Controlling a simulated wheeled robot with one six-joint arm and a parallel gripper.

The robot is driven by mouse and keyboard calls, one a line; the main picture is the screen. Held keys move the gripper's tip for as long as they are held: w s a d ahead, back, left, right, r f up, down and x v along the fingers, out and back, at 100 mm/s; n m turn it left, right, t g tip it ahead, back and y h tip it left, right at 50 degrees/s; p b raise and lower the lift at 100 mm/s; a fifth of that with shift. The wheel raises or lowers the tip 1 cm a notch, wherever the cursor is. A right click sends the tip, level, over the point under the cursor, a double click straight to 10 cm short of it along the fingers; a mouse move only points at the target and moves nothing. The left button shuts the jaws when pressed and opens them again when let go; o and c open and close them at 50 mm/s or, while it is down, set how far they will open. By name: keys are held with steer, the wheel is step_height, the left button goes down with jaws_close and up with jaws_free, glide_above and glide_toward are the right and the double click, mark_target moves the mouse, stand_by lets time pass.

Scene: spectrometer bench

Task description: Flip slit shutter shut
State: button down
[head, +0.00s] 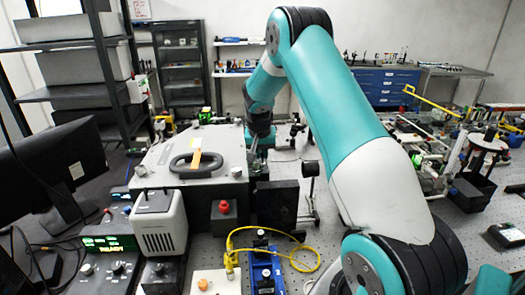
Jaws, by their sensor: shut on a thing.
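A large pale grey spectrometer box (222,140) with a dark oval handle on its lid stands left of centre. My arm reaches over the bench from the right, and my gripper (257,153) points down at the box's right side. Its fingers are small and dark in this view. They are shut on a small part at the box's side, which appears to be the slit shutter. The shutter itself is mostly hidden by the gripper and too small to make out, so its position cannot be told.
A black upright plate (277,204) stands right of the box, close below my gripper. A yellow cable (301,268) loops over the bench in front, beside a blue rail unit (264,271). A monitor (55,165) is at left.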

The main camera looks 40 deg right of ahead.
steer(key=shift+w+d+g+y+p, duration=0.3)
steer(key=shift+g+y, duration=0.2)
steer(key=shift+g, duration=0.2)
steer(key=shift+s+a, duration=0.1)
steer(key=c, duration=1.1)
jaws_free()
steer(key=shift+c, duration=0.2)
steer(key=a+r+b, duration=0.3)
steer(key=r+b, duration=0.1)
steer(key=r, duration=1.3)
steer(key=shift+s, duration=0.35)
